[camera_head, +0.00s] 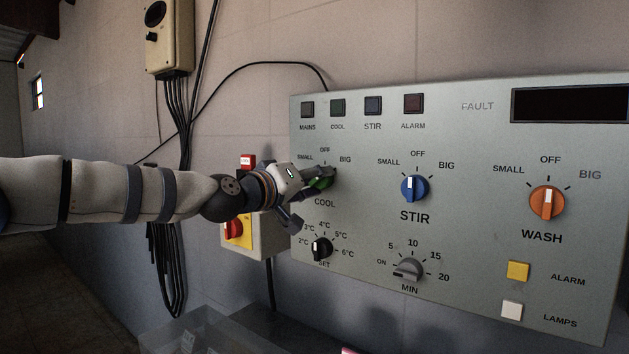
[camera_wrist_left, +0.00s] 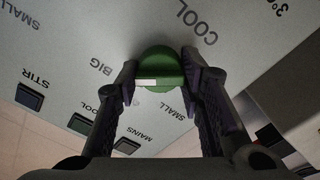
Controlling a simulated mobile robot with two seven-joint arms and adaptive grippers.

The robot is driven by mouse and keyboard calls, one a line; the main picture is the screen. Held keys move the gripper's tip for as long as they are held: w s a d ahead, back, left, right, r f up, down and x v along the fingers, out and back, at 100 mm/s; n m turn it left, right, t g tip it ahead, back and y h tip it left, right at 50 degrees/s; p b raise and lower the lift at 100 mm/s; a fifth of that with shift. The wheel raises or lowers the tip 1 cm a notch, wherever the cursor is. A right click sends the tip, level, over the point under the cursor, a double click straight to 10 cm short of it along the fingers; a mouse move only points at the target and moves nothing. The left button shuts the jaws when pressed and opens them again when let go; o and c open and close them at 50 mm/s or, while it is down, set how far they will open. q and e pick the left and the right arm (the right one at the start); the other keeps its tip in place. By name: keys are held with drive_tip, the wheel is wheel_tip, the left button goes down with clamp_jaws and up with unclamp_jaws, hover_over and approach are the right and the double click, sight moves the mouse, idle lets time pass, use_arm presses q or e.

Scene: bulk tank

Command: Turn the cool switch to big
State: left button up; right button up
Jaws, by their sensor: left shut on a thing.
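The cool switch (camera_head: 321,183) is a green knob on the grey control panel, above the COOL label and mostly hidden by my gripper in the head view. In the left wrist view the green knob (camera_wrist_left: 162,68) shows plainly, with a white mark on its handle. The mark points left in that picture, toward the side of the BIG label (camera_wrist_left: 101,68). My left gripper (camera_head: 325,178) is shut on the cool switch, one finger on each side of its handle (camera_wrist_left: 160,82). The OFF label is hidden in the wrist view. My right gripper is not in view.
The blue STIR switch (camera_head: 414,187) and orange WASH switch (camera_head: 547,202) are to the right. The black SET knob (camera_head: 321,248) and grey MIN dial (camera_head: 408,269) are below.

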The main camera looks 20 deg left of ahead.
use_arm(q)
drive_tip(key=shift+r, duration=0.1)
drive_tip(key=o, duration=1.2)
drive_tip(key=shift+c, duration=0.2)
drive_tip(key=shift+s, duration=0.1)
drive_tip(key=v, duration=1.1)
drive_tip(key=shift+s+a, duration=0.15)
drive_tip(key=shift+s, duration=0.25)
